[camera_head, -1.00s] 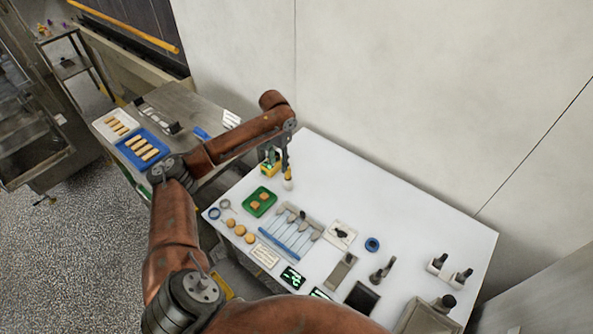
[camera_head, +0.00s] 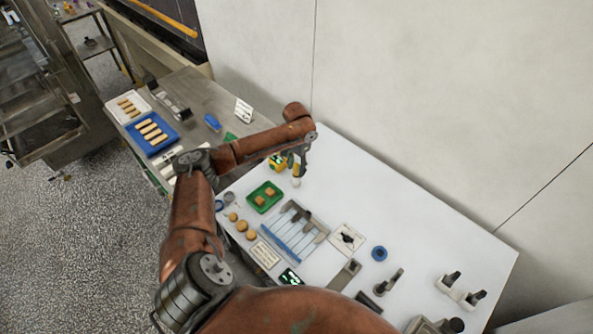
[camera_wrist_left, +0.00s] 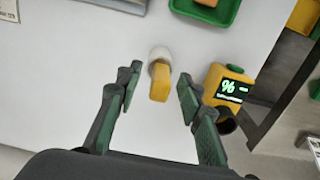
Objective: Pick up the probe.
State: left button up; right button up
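The probe, a yellow handle with a white rounded end, stands on the white table in the head view (camera_head: 296,181). In the left wrist view the probe (camera_wrist_left: 160,80) lies between the fingertips, with a gap on both sides. My left gripper (camera_head: 297,164) is over it; in the wrist view its two dark green fingers (camera_wrist_left: 158,84) are spread and hold nothing. A yellow meter with a lit display (camera_wrist_left: 228,88) sits close beside the right finger; it also shows in the head view (camera_head: 278,162). My right gripper is out of view.
The table's back strip by the wall is clear.

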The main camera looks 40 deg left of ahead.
pick_arm(q)
jog(key=shift+f, duration=0.25)
grip_shut()
dwell(0.3)
